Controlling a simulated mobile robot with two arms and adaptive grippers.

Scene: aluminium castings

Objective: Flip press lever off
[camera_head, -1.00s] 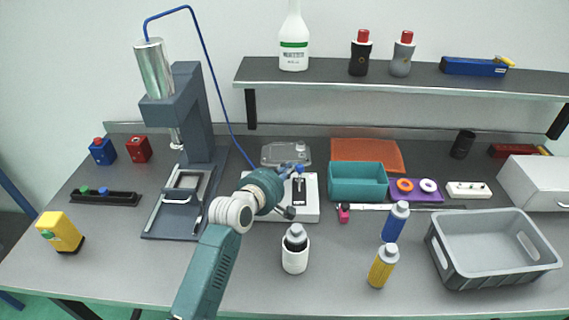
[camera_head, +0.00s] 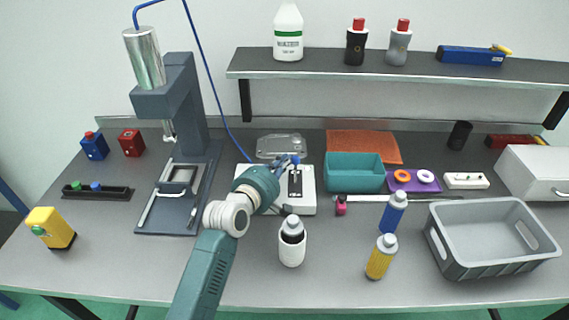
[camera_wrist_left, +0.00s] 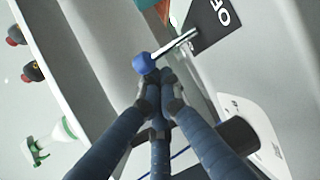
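The press lever is a rod with a blue knob (camera_head: 295,159) on a black plate (camera_head: 295,188) atop a white box (camera_head: 307,206). In the head view the knob is at the plate's far end. In the wrist view the blue knob (camera_wrist_left: 143,63) and its bright rod stand beside the black plate (camera_wrist_left: 213,25), which shows the letters "OF". My left gripper (camera_head: 283,163) is just left of the knob. In the wrist view its fingers (camera_wrist_left: 160,80) are drawn together, tips right at the knob; I cannot tell whether they touch it. My right gripper is not in view.
The grey-blue press (camera_head: 180,110) stands left of the box, with a blue hose running down to the box area. A teal bin (camera_head: 355,180) is close on the right.

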